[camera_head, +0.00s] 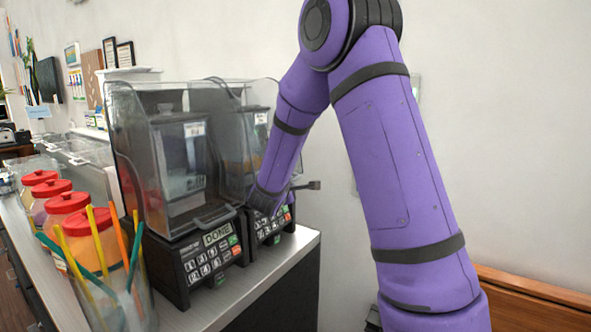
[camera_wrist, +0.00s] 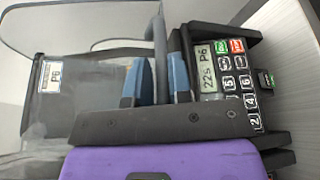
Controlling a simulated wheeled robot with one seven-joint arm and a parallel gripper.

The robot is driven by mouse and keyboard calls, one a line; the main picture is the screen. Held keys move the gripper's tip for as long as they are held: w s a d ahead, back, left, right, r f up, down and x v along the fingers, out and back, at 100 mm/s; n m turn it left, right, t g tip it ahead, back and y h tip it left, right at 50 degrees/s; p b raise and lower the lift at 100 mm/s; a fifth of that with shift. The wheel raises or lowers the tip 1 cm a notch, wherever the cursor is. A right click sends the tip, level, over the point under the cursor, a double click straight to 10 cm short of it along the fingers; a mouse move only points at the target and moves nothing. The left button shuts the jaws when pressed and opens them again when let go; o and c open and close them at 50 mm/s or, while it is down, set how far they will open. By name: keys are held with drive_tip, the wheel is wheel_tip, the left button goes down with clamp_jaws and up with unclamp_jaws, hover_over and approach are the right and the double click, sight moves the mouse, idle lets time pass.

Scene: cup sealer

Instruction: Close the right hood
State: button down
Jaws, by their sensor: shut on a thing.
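The right hood (camera_head: 234,118) is a clear cover over the right blender, partly hidden behind my arm in the head view. It also shows in the wrist view (camera_wrist: 75,28), which sees it turned sideways. My gripper (camera_wrist: 158,78) has its two blue fingers on either side of the hood's dark front handle and is shut on it. The handle is low, close beside the keypad base (camera_wrist: 228,75), whose display reads "22s P6". Whether the hood's edge touches the base cannot be told. In the head view my gripper (camera_head: 266,200) is low at the machine's front.
The left blender (camera_head: 180,170) stands close beside the right one, its hood down and its display reading "DONE". Red-lidded jars (camera_head: 68,203) and a clear cup of coloured straws (camera_head: 108,285) stand at the left. The counter's right edge is near the right machine.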

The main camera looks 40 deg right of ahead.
drive_tip(key=shift+m+t, duration=0.4)
drive_tip(key=shift+m, duration=0.5)
drive_tip(key=shift+w+a+f, duration=0.25)
drive_tip(key=shift+w+f, duration=0.35)
drive_tip(key=shift+f, duration=0.05)
drive_tip(key=shift+w+a+f, duration=0.3)
drive_tip(key=shift+w+f, duration=0.25)
drive_tip(key=shift+f, duration=0.1)
drive_tip(key=shift+w+a+f, duration=0.25)
drive_tip(key=shift+w+f, duration=0.35)
drive_tip(key=shift+f, duration=0.05)
drive_tip(key=shift+a+f, duration=0.1)
drive_tip(key=c, duration=1.4)
unclamp_jaws()
drive_tip(key=shift+o, duration=1.4)
drive_tip(key=shift+w+f, duration=0.15)
drive_tip(key=shift+w, duration=0.1)
drive_tip(key=shift+a, duration=0.1)
drive_tip(key=f+v, duration=0.1)
drive_tip(key=v, duration=0.9)
drive_tip(key=shift+s+r, duration=0.3)
drive_tip(key=shift+r, duration=0.2)
